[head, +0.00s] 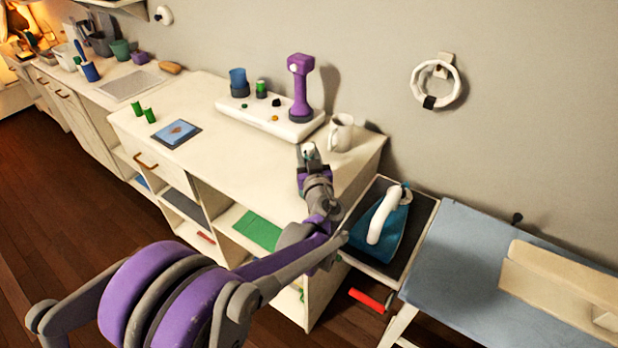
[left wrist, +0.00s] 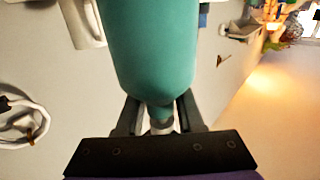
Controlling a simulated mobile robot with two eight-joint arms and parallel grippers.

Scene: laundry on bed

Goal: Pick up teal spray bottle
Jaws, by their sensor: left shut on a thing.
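The teal spray bottle (left wrist: 152,50) fills the upper middle of the left wrist view, with its wide body away from the jaws and its narrow neck between the two fingers. My left gripper (left wrist: 160,120) is shut on that neck. In the head view my left gripper (head: 308,152) is over the right part of the white cabinet top (head: 235,150), just left of the white mug. The bottle is mostly hidden or too small to make out there. My right gripper is not in view.
The white mug (head: 341,133) and a white tray (head: 270,121) with a purple device (head: 300,88) stand close by. A teal iron (head: 385,225) sits right of the cabinet, beside a blue ironing board (head: 470,265). The cabinet top's front middle is clear.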

